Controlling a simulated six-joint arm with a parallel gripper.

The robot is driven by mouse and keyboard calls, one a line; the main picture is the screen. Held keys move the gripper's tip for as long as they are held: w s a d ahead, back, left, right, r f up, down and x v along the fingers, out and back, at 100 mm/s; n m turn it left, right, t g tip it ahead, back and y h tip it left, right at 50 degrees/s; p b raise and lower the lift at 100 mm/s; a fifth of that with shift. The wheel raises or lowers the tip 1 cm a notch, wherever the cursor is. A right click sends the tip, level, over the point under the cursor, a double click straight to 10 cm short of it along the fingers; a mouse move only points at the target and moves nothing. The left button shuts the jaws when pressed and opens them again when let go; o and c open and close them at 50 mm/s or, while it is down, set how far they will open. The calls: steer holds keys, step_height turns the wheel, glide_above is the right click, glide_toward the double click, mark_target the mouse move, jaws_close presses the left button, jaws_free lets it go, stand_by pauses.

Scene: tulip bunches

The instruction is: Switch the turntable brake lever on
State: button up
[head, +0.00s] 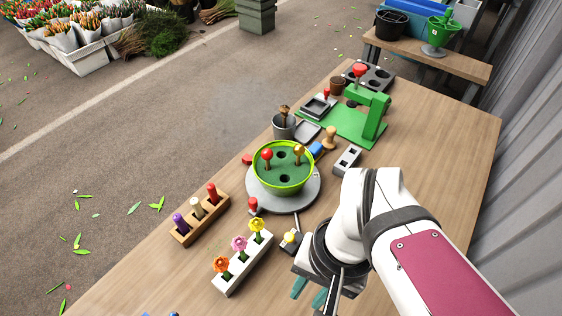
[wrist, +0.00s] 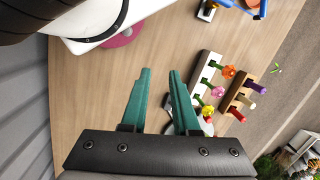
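The turntable is a grey disc (head: 311,191) under a green bowl (head: 283,185) with a red-knobbed and a gold-knobbed peg in it. A small dark block with a yellow knob (head: 290,238) sits just in front of the disc, beside my arm; it may be the brake lever, but I cannot tell its position. A red knob (head: 253,204) is at the disc's front-left edge. My gripper (head: 309,293) is below and right of the yellow-knobbed block, partly hidden by my wrist. In the wrist view its teal fingers (wrist: 158,72) are apart, with bare table between them.
A white holder with flowers (head: 240,268) and a wooden rack with coloured pegs (head: 186,238) stand left of my gripper. A grey slotted block (head: 347,160) and a green press (head: 374,115) are behind. Free wood shows at the table's right.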

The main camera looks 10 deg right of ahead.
steer(key=m, duration=0.2)
steer(key=w+f+m+g+y, duration=0.1)
steer(key=w+d+f+m+g+y, duration=0.1)
steer(key=m, duration=0.1)
steer(key=shift+m, duration=0.3)
jaws_close()
steer(key=w+d+f+m+t+y, duration=0.1)
steer(key=d+f+m+t+y, duration=0.1)
steer(key=m, duration=0.6)
steer(key=w+d+f+m+t+y, duration=0.2)
steer(key=d+f+m+y, duration=0.1)
steer(key=f+m+y, duration=0.2)
steer(key=w+d+f+m+t+y, duration=0.2)
steer(key=f+m+y, duration=0.2)
steer(key=m, duration=0.7)
steer(key=shift+w+d+f+t, duration=0.1)
steer(key=shift+d+f+t, duration=0.1)
steer(key=shift+f, duration=0.4)
steer(key=shift+w+d+f+t, duration=0.1)
steer(key=shift+d+f+t, duration=0.1)
steer(key=shift+f, duration=0.35)
steer(key=shift+a, duration=0.1)
